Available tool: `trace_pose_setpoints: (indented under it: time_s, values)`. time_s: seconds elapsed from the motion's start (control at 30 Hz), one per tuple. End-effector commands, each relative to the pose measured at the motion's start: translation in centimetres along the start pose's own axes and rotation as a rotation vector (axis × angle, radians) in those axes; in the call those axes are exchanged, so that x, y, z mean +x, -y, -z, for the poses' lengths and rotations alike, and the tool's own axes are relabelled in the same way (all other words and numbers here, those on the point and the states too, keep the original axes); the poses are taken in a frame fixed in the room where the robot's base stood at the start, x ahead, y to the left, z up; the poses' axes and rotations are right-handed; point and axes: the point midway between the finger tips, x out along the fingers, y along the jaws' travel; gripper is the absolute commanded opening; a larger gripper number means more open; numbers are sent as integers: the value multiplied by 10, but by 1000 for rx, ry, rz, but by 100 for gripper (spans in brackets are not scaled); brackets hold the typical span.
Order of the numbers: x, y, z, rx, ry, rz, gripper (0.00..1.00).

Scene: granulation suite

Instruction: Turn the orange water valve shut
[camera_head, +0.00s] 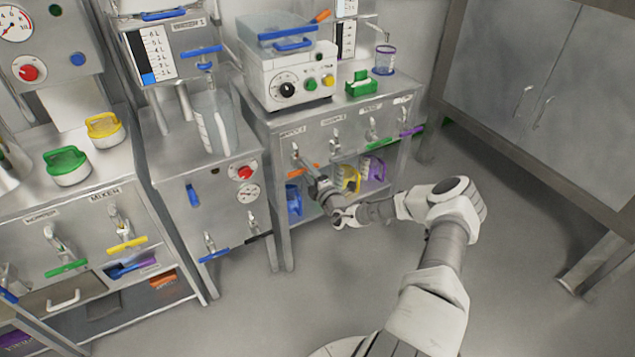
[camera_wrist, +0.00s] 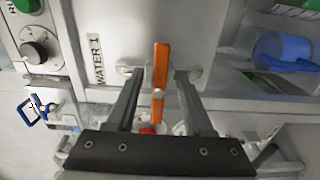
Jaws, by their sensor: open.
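The orange water valve handle (camera_wrist: 161,82) is a straight bar on the grey cabinet front, beside the label "WATER 1" (camera_wrist: 96,60). In the wrist view it runs lengthwise between the two fingers of my gripper (camera_wrist: 158,76), with a gap on each side. My gripper is open and holds nothing. In the head view the handle (camera_head: 303,168) shows partly below its tap, with my gripper (camera_head: 317,184) right in front of it hiding its lower right part.
Green (camera_head: 379,140) and purple (camera_head: 411,131) valve handles sit farther right on the same front. A shelf below holds blue (camera_head: 294,199), yellow (camera_head: 349,177) and purple (camera_head: 373,167) containers. A machine with knobs (camera_head: 290,80) stands on top. The floor to the right is clear.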

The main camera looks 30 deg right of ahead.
Motion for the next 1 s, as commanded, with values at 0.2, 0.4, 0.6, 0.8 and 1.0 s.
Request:
trace_pose_setpoints:
  time_s: [0.2, 0.4, 0.6, 0.8, 1.0]
  values:
    - [-40, -3, -2, 3, 3, 2, 52]
    - [-90, -3, -1, 3, 4, 2, 52]
    - [-135, -2, -1, 2, 3, 1, 52]
    - [-161, -1, 0, 2, 2, 1, 52]
    - [-169, 0, 0, 1, 1, 0, 52]
